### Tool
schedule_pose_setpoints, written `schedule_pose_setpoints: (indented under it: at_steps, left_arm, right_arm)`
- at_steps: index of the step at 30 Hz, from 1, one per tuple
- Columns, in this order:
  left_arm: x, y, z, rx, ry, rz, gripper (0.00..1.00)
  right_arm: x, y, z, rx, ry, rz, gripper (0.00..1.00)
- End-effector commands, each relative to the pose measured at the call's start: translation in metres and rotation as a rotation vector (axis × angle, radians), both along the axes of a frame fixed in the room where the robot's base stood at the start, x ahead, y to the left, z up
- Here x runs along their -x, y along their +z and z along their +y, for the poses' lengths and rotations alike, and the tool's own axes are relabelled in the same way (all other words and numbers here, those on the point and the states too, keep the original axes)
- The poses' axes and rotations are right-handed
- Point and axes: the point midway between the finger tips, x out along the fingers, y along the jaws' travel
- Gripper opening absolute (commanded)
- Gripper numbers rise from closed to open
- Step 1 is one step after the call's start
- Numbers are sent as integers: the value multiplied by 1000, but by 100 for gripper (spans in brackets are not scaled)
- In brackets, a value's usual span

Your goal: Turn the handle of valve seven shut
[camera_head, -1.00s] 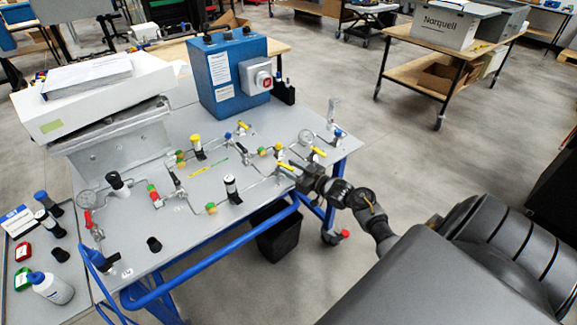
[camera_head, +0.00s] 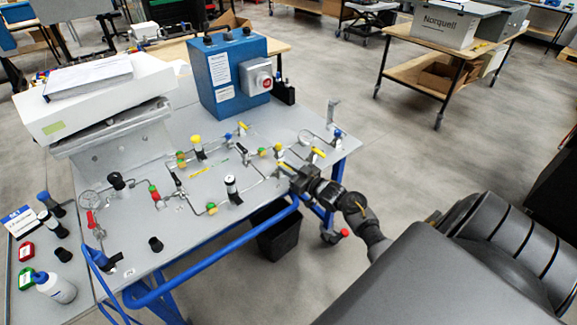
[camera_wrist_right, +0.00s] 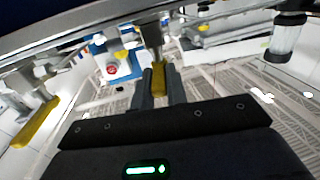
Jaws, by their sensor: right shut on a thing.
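On the grey panel of the bench stands a pipe loop with several small valves. My right gripper (camera_head: 292,172) reaches in from the right to the panel's front right part. It is shut on a yellow valve handle (camera_head: 284,166). In the right wrist view the handle (camera_wrist_right: 159,78) sits between the two dark fingers (camera_wrist_right: 159,88), below a metal valve stem. Other yellow handles (camera_head: 318,152) show nearby, one also at the left of the wrist view (camera_wrist_right: 35,125). I cannot read a number seven at the held valve. My left gripper is not in view.
A black-and-white cylinder (camera_head: 231,188) stands left of the held handle. A blue rail (camera_head: 225,245) runs along the bench front. A blue control box (camera_head: 229,75) stands at the back.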

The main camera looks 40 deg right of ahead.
Motion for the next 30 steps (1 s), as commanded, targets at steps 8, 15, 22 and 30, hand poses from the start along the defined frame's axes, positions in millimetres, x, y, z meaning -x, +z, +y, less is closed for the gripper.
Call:
schedule_pose_setpoints:
  at_steps: [8, 15, 22, 30]
  left_arm:
    - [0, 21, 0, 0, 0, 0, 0]
    - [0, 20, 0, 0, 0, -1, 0]
    - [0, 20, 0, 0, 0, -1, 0]
    - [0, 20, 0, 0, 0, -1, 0]
  right_arm:
    - [1, 2, 7, -3, -176, 2, 0]
    - [1, 1, 6, -1, -183, 2, 0]
    - [1, 1, 6, -1, -182, 2, 36]
    - [2, 0, 7, -1, -182, 3, 36]
